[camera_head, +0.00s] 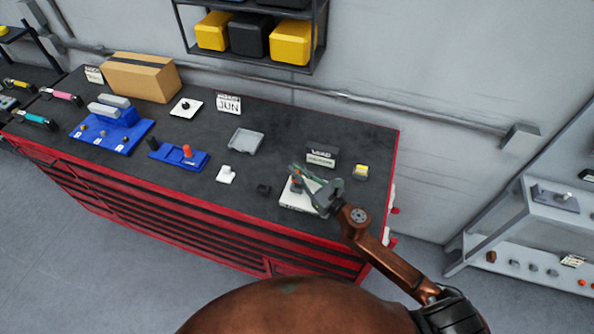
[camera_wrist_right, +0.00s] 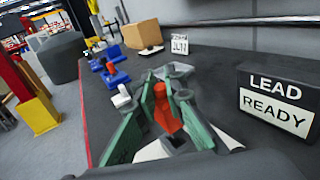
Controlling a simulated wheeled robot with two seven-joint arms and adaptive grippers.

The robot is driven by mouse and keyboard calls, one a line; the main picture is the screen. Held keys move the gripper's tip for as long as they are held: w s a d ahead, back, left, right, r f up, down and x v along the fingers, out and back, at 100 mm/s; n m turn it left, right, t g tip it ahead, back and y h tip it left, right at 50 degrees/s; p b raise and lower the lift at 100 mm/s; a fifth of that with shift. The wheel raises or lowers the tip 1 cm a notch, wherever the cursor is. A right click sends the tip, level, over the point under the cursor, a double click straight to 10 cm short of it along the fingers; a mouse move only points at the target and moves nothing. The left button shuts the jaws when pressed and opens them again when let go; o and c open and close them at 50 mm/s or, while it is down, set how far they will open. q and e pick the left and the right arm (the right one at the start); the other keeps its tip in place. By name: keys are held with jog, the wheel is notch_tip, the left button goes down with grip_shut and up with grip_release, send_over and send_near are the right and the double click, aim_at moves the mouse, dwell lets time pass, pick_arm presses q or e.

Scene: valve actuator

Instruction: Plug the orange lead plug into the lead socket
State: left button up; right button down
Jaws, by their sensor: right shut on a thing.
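My right gripper (camera_head: 303,178) reaches in over a white plate (camera_head: 287,207) near the bench's right end. In the right wrist view its green fingers (camera_wrist_right: 165,98) are shut around the orange lead plug (camera_wrist_right: 166,112), which stands roughly upright between them. The lead socket cannot be made out clearly; a dark part (camera_wrist_right: 175,142) shows just below the plug, and I cannot tell whether they touch. The LEAD sign (camera_head: 321,155) stands behind the plate and reads LEAD READY in the right wrist view (camera_wrist_right: 276,101). My left gripper is not in view.
A small black block (camera_head: 263,189) and a white fitting (camera_head: 226,174) lie left of the plate. A yellow-topped part (camera_head: 361,171) is to its right. A grey tray (camera_head: 246,140) and a blue holder with an orange-red peg (camera_head: 187,151) stand farther left. Bare bench lies between them.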

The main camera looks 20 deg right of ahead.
jog(key=shift+f+b, duration=1.4)
jog(key=shift+f, duration=0.05)
jog(key=c, duration=1.9)
grip_release()
jog(key=shift+c, duration=0.2)
jog(key=v, duration=1.2)
